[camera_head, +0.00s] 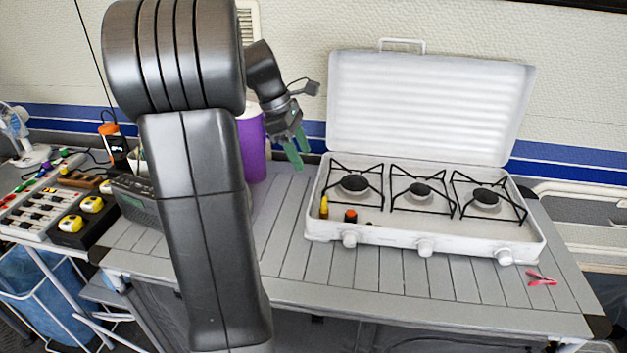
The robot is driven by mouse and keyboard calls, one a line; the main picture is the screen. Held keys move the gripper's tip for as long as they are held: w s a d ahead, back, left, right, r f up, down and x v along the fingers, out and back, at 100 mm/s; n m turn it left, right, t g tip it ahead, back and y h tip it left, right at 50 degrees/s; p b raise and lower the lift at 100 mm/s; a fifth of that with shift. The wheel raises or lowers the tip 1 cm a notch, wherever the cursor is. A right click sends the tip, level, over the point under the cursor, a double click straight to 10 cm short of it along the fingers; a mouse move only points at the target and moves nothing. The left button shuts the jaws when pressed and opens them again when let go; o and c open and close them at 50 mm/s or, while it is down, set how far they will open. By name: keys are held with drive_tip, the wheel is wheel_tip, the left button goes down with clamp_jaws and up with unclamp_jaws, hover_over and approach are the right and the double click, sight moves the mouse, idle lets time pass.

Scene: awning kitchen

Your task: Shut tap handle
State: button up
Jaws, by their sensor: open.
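My gripper (297,150) is open and empty, with green fingertips pointing down. It hangs in front of the back wall, between the purple container and the left side of the stove. I cannot make out a tap handle for certain. A small yellow piece (324,208) and an orange-and-black piece (350,216) sit at the stove's front left. The purple container (254,150) is partly hidden behind my arm, so any tap on it is not visible.
The white camping stove (453,230) has several burners, front knobs and a raised lid (430,105). A small red object (541,279) lies at the right of the slatted table (420,292). A crowded side table (42,235) stands at left. The table's front strip is clear.

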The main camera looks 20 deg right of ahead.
sight(324, 200)
drive_tip(key=b+x, duration=0.1)
drive_tip(key=x, duration=1.2)
drive_tip(key=shift+d+f, duration=0.2)
drive_tip(key=shift+f, duration=0.1)
drive_tip(key=shift+w, duration=0.1)
drive_tip(key=c, duration=1)
